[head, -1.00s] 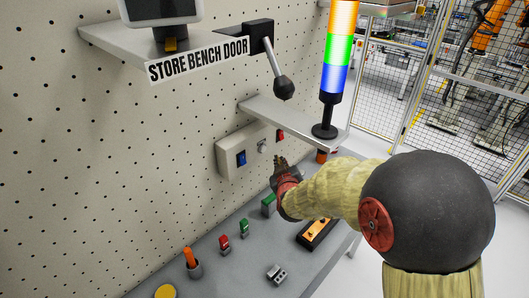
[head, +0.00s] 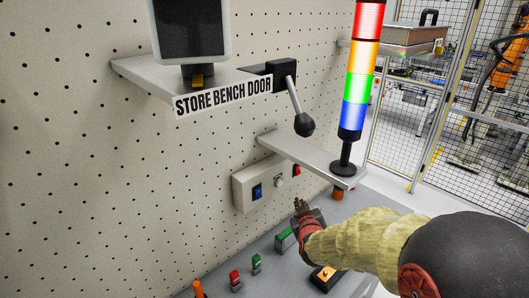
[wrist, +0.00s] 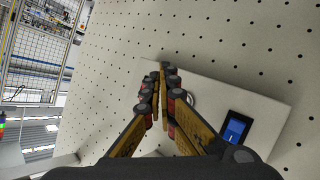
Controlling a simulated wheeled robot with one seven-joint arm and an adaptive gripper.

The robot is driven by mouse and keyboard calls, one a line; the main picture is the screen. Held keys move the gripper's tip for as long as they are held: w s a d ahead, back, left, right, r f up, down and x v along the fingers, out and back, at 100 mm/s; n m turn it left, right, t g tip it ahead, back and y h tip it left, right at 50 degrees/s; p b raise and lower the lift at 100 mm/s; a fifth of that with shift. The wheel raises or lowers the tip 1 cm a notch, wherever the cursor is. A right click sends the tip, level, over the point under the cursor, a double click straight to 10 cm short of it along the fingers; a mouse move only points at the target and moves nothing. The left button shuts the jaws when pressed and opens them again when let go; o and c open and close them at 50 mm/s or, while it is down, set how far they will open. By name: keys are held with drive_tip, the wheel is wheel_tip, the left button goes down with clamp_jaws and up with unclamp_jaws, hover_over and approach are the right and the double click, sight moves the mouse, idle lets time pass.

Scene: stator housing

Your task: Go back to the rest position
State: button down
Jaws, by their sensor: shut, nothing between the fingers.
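My gripper (head: 300,206) is at the end of my arm, in front of the lower right part of the pegboard wall. In the wrist view its two fingers (wrist: 160,88) are together at the tips with nothing between them. Behind them is a pale switch box (wrist: 255,98) with a blue rocker switch (wrist: 235,128). The head view also shows this switch box (head: 243,191) on the wall, just left of and above my gripper. The gripper looks apart from the box.
A grey bench (head: 215,279) below carries red and green switches (head: 257,263) and a black-and-orange block (head: 326,275). A shelf (head: 290,148) holds a lit signal tower (head: 358,85). A black-knobbed lever (head: 304,124) hangs above. Mesh fencing (head: 400,130) stands at the right.

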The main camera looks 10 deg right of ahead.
drive_tip(key=s+a+f+g+y, duration=0.1)
drive_tip(key=s+a+f+g, duration=0.15)
drive_tip(key=s+f, duration=0.35)
drive_tip(key=s+a+f+m+g+y, duration=0.15)
drive_tip(key=s+g, duration=0.35)
drive_tip(key=s, duration=0.5)
drive_tip(key=s+d+r+m+b, duration=0.1)
drive_tip(key=s+r, duration=0.5)
drive_tip(key=s, duration=0.4)
drive_tip(key=s+d+r+m+b, duration=0.1)
drive_tip(key=s+r+b, duration=0.1)
drive_tip(key=s+r, duration=0.5)
drive_tip(key=shift+s+d+h, duration=0.4)
drive_tip(key=shift+s+h, duration=0.05)
drive_tip(key=shift+s, duration=1.7)
drive_tip(key=shift+g, duration=0.25)
